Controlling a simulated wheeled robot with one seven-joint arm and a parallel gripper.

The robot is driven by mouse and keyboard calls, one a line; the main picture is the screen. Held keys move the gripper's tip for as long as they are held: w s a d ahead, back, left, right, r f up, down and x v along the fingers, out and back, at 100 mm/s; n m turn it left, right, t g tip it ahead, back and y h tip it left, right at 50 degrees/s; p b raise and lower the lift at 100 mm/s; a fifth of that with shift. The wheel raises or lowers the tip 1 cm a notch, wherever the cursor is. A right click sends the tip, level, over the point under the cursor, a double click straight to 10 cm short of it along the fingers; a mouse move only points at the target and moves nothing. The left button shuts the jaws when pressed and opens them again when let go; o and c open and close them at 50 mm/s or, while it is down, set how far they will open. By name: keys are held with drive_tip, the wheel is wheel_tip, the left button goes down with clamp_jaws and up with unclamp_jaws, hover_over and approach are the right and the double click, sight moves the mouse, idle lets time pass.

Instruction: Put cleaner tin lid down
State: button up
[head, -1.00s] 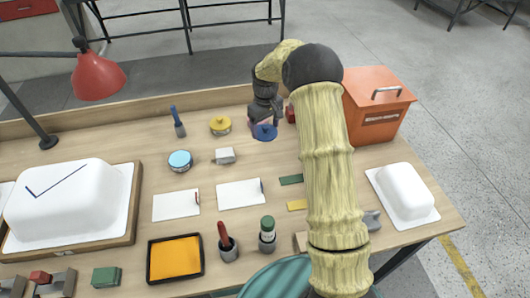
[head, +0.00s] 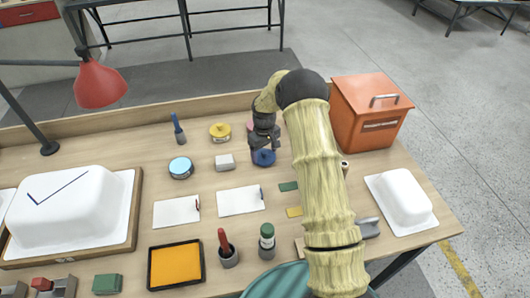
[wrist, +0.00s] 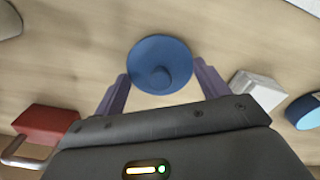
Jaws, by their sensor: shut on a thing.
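The cleaner tin lid (head: 263,157) is a dark blue disc with a round knob. In the wrist view the lid (wrist: 160,64) lies between my two purple fingers, its knob facing the camera. My gripper (head: 263,148) is shut on it. In the head view the lid is low over the bench, right of the grey block; I cannot tell whether it touches the wood. A light blue round tin (head: 181,168) stands further left, beyond the block. It also shows at the right edge of the wrist view (wrist: 305,111).
The grey block (head: 225,162) is close on the lid's left. A yellow-lidded tin (head: 220,132) stands behind it. White sheets (head: 240,201) lie in front. An orange box (head: 371,115) stands at the back right. A red padlock-like thing (wrist: 47,122) is left in the wrist view.

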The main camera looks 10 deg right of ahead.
sight(265, 152)
drive_tip(key=shift+d+f, duration=0.15)
drive_tip(key=shift+f, duration=0.4)
drive_tip(key=o, duration=1)
drive_tip(key=shift+r, duration=0.15)
wheel_tip(265, 152, up, 12)
drive_tip(key=b, duration=0.1)
drive_tip(key=shift+b, duration=0.3)
